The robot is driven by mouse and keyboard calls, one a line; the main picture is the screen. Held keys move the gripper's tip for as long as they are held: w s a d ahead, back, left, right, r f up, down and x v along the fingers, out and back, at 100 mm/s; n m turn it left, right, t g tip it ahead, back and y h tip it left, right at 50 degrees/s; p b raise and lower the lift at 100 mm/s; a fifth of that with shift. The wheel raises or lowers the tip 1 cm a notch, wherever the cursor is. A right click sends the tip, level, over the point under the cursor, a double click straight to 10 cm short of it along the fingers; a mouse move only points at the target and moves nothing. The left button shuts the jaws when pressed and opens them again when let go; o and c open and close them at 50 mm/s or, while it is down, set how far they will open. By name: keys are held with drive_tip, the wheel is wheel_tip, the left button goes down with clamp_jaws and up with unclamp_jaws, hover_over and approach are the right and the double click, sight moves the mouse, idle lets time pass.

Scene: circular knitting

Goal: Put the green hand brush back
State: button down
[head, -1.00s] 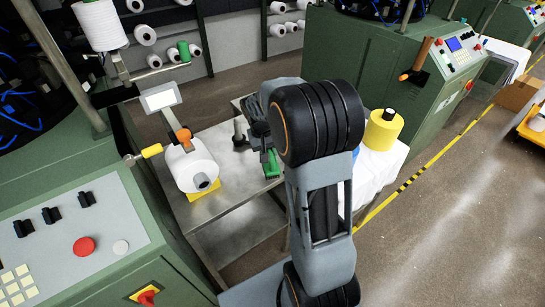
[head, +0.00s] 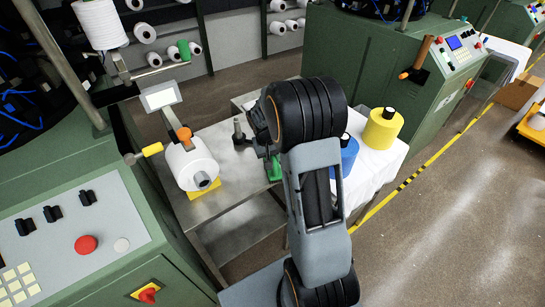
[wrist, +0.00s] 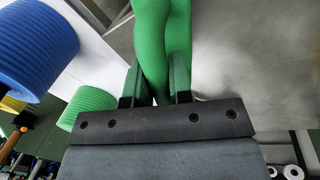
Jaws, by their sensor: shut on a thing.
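The green hand brush (wrist: 164,30) is between the two fingers of my gripper (wrist: 157,64) in the wrist view, and the fingers are shut on its smooth green body. Its far end runs out of the top of that view, so I cannot see its bristles. In the head view a small green part of the brush (head: 274,168) shows over the right side of the metal table (head: 232,205), just left of my arm. My arm hides most of my gripper there. I cannot tell whether the brush touches the table.
A white yarn cone (head: 191,165) lies on a yellow support at the table's left. A blue cone (head: 347,153) and a yellow cone (head: 383,127) stand on a white-covered surface (head: 385,165) to the right. Green knitting machines (head: 365,65) stand behind and at left.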

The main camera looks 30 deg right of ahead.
drive_tip(key=c, duration=1)
unclamp_jaws()
drive_tip(key=shift+f, duration=0.1)
wheel_tip(320, 180, up, 12)
drive_tip(key=a, duration=0.2)
drive_tip(key=s+a+r+n+t, duration=0.1)
drive_tip(key=s+a, duration=0.2)
drive_tip(key=s, duration=0.2)
drive_tip(key=s+a+r+n+t+y, duration=0.1)
drive_tip(key=s+a+t, duration=0.1)
drive_tip(key=s+a, duration=0.2)
drive_tip(key=s+a+n+t+y, duration=0.1)
drive_tip(key=s+a, duration=0.2)
drive_tip(key=s, duration=0.4)
drive_tip(key=shift+s+a+r+t, duration=0.2)
drive_tip(key=shift+s+r+t, duration=0.1)
drive_tip(key=shift+r, duration=0.1)
